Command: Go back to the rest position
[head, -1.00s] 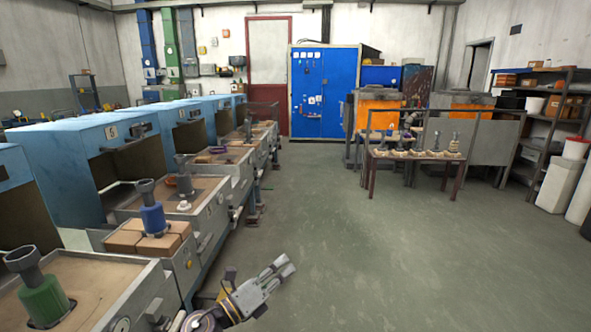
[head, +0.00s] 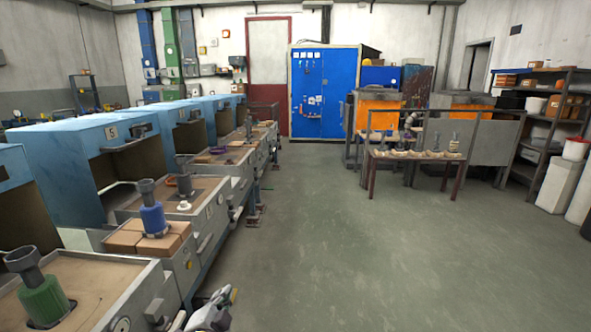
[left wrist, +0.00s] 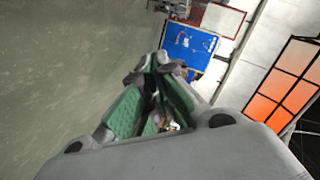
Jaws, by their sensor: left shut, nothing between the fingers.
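My left gripper (head: 230,296) shows at the bottom edge of the head view, beside the front of the workbench row and above the floor. Only its end shows there. In the left wrist view its green-padded fingers (left wrist: 157,68) come together at the tips with nothing held between them. My right gripper is in neither view.
On the left, a row of blue ovens (head: 75,158) has drawers with a green shell (head: 44,300) and a blue shell (head: 153,220). A small table (head: 412,170) with several parts stands at right. A blue cabinet (head: 323,95) is at the back. The middle floor (head: 330,255) is clear.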

